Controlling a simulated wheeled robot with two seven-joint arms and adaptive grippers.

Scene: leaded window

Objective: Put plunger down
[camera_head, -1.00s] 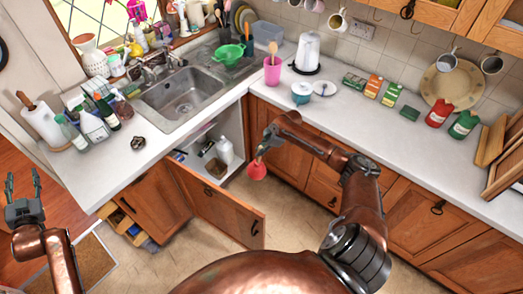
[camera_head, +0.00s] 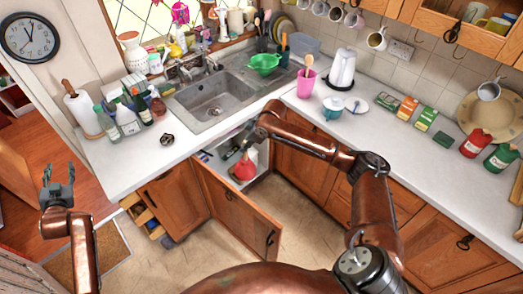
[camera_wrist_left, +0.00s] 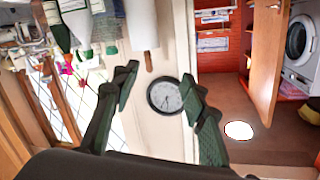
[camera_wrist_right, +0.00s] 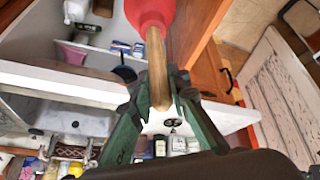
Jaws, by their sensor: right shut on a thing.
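The plunger has a red rubber cup (camera_head: 245,169) and a wooden handle (camera_wrist_right: 156,65). My right gripper (camera_wrist_right: 158,92) is shut on the handle, with the cup beyond the fingers. In the head view my right gripper (camera_head: 247,147) is at the opening of the open cupboard under the sink, and the cup hangs below it. The cup looks apart from any surface, though its exact depth is hard to tell. My left gripper (camera_head: 58,186) is open and empty, raised at the left over the floor. Its spread fingers also show in the left wrist view (camera_wrist_left: 160,95).
The open cupboard door (camera_head: 237,212) juts into the room below the plunger. Several small items lie inside the cupboard. The counter around the sink (camera_head: 213,108) holds bottles (camera_head: 141,107), a green colander (camera_head: 264,62) and a pink cup (camera_head: 306,83). The floor (camera_head: 186,259) in front is clear.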

